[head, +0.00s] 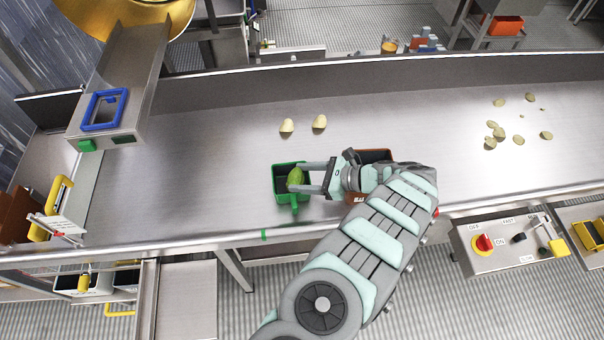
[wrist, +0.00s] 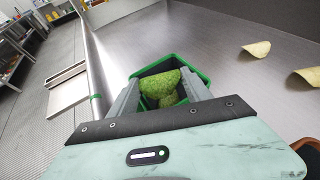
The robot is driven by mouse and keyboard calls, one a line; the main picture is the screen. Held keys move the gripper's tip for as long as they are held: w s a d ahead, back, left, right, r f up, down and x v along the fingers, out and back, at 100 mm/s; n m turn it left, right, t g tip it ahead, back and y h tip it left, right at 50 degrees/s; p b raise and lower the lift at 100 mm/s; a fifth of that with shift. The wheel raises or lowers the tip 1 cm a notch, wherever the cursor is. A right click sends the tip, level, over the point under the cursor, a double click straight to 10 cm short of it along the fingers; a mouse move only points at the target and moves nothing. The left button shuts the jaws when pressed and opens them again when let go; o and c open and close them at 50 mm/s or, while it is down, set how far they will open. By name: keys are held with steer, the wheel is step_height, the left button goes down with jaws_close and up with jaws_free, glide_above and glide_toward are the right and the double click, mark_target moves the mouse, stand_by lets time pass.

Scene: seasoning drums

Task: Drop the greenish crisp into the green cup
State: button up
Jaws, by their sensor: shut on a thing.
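The greenish crisp (head: 295,177) is between the fingertips of my gripper (head: 304,178), which is shut on it. The crisp also shows in the wrist view (wrist: 162,84), with a second green patch just below it that I cannot make out clearly. The green cup (head: 281,183) stands on the steel table near its front edge. The crisp is over the cup's opening, and in the wrist view the cup's green rim (wrist: 205,76) surrounds it. I cannot tell the exact height of the crisp above the cup's floor.
A brown-red container (head: 374,155) is partly hidden behind my wrist. Two pale crisps (head: 287,125) (head: 319,121) lie behind the cup. Several more crisps (head: 492,140) lie at the right. A control box (head: 505,243) hangs on the front edge. The table's middle left is clear.

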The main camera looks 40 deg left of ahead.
steer(key=o, duration=0.8)
steer(key=shift+c, duration=0.2)
steer(key=shift+r, duration=0.1)
steer(key=b+v, duration=0.1)
steer(key=v, duration=0.9)
steer(key=shift+w+d+b, duration=0.15)
steer(key=shift+d+b, duration=0.2)
